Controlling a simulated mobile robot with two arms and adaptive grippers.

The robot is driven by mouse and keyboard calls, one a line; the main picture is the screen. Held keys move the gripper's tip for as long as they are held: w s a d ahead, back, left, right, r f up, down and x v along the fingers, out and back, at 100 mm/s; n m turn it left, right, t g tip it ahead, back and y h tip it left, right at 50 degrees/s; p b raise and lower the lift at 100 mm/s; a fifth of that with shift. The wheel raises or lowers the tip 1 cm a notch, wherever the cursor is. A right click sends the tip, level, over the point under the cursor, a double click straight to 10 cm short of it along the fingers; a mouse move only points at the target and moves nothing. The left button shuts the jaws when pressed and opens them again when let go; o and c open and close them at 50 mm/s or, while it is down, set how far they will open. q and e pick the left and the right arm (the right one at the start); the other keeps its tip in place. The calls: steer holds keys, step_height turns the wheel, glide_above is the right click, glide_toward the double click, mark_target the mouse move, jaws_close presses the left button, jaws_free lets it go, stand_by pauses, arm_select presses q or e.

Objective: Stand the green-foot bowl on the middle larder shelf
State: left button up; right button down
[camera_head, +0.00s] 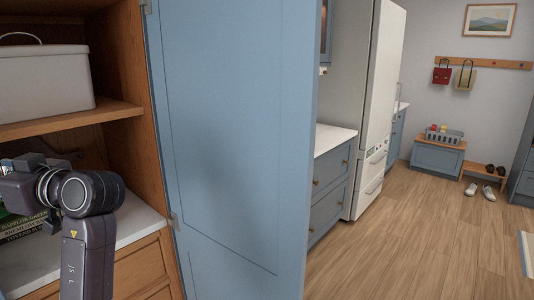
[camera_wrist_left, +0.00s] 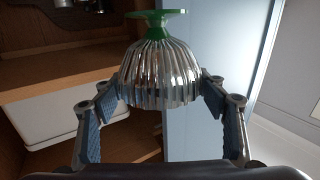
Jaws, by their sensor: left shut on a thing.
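The green-foot bowl (camera_wrist_left: 160,72) is silver and ribbed, with a green foot (camera_wrist_left: 156,16) at the top of the left wrist view. That view appears upside down, so the foot seems to point down. My left gripper (camera_wrist_left: 161,92) is shut on the bowl, with one finger on each side. In the head view my left wrist reaches into the larder at lower left, below the middle of the opening; its fingers and the bowl are not visible there. The wooden larder shelf (camera_head: 72,122) runs above my wrist. My right gripper is out of view.
A white lidded bin (camera_head: 45,85) stands on that shelf; it also shows in the left wrist view (camera_wrist_left: 65,115). Books (camera_head: 35,222) lie on the pale worktop (camera_head: 135,222) below, partly behind my wrist. The blue larder door (camera_head: 235,130) stands open close on the right.

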arm_select(q)
steer(key=d+f+m+t+h, duration=0.95)
steer(key=d+f+t, duration=0.25)
steer(key=d+f, duration=0.55)
steer(key=s+d+f+m+t+h, duration=0.2)
steer(key=s+d+f+m+h, duration=0.4)
steer(key=s+d+f, duration=0.7)
steer(key=shift+s+d+f+t+h, duration=0.4)
steer(key=shift+d+h, duration=0.65)
steer(key=shift+h, duration=0.1)
steer(key=shift+m, duration=0.25)
